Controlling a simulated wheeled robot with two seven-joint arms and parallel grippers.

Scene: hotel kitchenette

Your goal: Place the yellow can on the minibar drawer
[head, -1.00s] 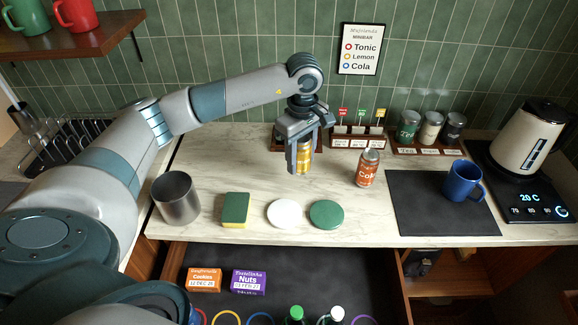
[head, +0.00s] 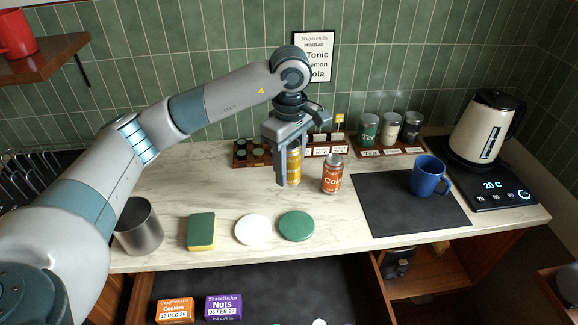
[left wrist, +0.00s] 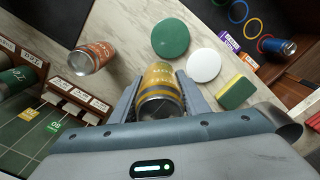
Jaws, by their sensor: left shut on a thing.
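The yellow can (head: 294,168) is held upright between the fingers of my left gripper (head: 286,170), above the marble counter. In the left wrist view the yellow can (left wrist: 160,88) sits between both fingers, with its end toward the camera. The minibar drawer (head: 262,282) is open below the counter's front edge, with a dark lining. It holds an orange cookies box (head: 175,309) and a purple nuts box (head: 224,306). In the left wrist view, coloured rings and a blue can (left wrist: 276,47) show in the drawer. My right gripper is not in view.
An orange cola can (head: 332,174) stands just right of the held can. A steel cup (head: 139,227), a sponge (head: 201,231), a white disc (head: 253,230) and a green disc (head: 297,226) lie along the front. A blue mug (head: 428,176) stands on a dark mat (head: 390,218).

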